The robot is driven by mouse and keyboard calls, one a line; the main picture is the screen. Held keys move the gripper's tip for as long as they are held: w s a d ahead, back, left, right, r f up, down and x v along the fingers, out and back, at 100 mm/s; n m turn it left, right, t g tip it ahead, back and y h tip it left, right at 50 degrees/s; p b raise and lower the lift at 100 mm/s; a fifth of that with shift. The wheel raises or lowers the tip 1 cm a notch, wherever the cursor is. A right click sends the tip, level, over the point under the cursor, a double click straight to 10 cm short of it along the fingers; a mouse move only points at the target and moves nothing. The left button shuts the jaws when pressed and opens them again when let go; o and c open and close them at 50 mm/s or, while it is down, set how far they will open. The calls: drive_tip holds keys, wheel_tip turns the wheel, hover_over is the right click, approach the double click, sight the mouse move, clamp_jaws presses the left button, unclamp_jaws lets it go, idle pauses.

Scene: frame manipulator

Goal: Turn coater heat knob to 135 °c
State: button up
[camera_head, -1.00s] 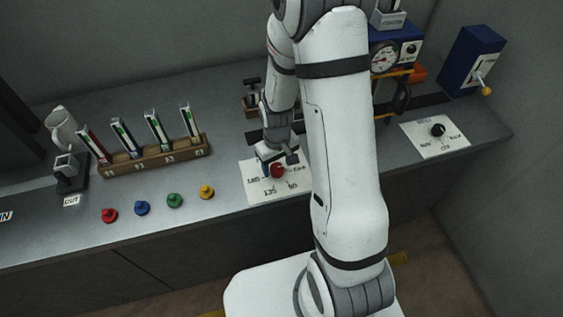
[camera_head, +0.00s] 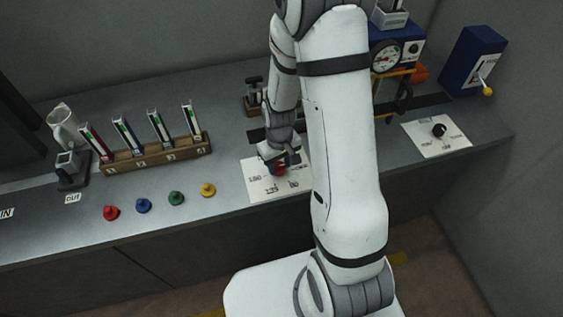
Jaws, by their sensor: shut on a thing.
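The coater heat knob is a small red knob (camera_head: 279,170) on a white label plate (camera_head: 262,187) on the bench. The plate carries printed marks around the knob; the one at its lower left looks like 135, and others are partly hidden. My gripper (camera_head: 277,163) comes down from above and is shut on the red knob, its fingers covering the knob's top and back. The knob's pointer direction cannot be made out.
Red (camera_head: 111,213), blue (camera_head: 143,205), green (camera_head: 176,198) and yellow (camera_head: 208,189) pegs stand left on the bench. Behind them is a wooden rack (camera_head: 150,156). A black knob (camera_head: 439,130) on another plate and a blue lever box (camera_head: 473,62) stand right.

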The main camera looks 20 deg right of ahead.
drive_tip(key=shift+f+m+b, duration=0.1)
drive_tip(key=shift+m+b, duration=0.55)
drive_tip(key=shift+m, duration=0.25)
drive_tip(key=m+b, duration=0.2)
drive_tip(key=m, duration=0.1)
drive_tip(key=shift+a+m, duration=0.1)
drive_tip(key=shift+m, duration=0.2)
drive_tip(key=m+b, duration=0.2)
drive_tip(key=m, duration=0.4)
drive_tip(key=shift+w+a+b, duration=0.1)
drive_tip(key=shift+b, duration=0.2)
drive_tip(key=m+b, duration=0.2)
drive_tip(key=m, duration=0.4)
drive_tip(key=shift+w+m, duration=0.1)
drive_tip(key=shift+m, duration=0.2)
drive_tip(key=m+b, duration=0.1)
drive_tip(key=m, duration=0.4)
drive_tip(key=shift+w+m, duration=0.1)
drive_tip(key=shift+m, duration=0.2)
drive_tip(key=o, duration=1)
